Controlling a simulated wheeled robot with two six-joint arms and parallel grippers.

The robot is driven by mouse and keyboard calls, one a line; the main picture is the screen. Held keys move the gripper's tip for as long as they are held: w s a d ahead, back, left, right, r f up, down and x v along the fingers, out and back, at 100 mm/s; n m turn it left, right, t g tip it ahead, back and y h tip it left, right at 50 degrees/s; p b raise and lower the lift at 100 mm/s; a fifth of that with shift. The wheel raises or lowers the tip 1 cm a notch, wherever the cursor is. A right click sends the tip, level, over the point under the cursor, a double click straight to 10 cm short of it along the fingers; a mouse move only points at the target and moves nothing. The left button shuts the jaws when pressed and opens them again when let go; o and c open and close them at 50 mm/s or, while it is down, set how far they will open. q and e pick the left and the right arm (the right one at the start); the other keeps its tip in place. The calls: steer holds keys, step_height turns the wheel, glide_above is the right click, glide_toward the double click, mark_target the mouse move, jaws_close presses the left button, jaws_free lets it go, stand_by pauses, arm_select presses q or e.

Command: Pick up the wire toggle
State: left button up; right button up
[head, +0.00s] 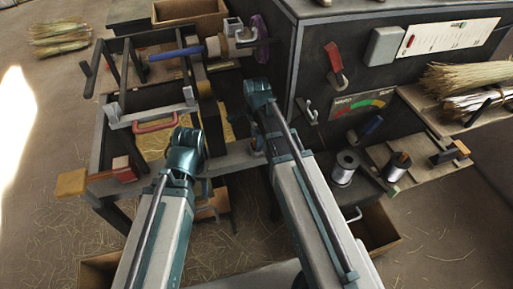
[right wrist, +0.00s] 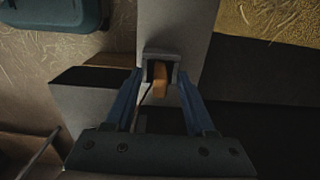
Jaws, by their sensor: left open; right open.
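The wire toggle (right wrist: 160,78) is a small orange-brown piece in a grey bracket on a grey upright in the right wrist view. A thin dark wire runs down from its left side. My right gripper (right wrist: 161,92) is open, with one finger on each side of the toggle and visible gaps between. In the head view the right arm's end (head: 259,95) is above the bench's front rail; its fingers and the toggle cannot be made out there. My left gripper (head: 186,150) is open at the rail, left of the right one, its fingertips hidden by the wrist.
The winding frame (head: 122,82) with a blue-handled shaft (head: 177,54) stands behind my grippers. A dark cabinet (head: 310,75) is close on the right. Wire spools (head: 345,167) sit on a low shelf at right. Straw-strewn floor lies left.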

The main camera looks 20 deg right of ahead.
steer(key=shift+c, duration=0.2)
jaws_close()
arm_select(q)
steer(key=shift+r, duration=0.15)
arm_select(e)
steer(key=shift+r, duration=0.15)
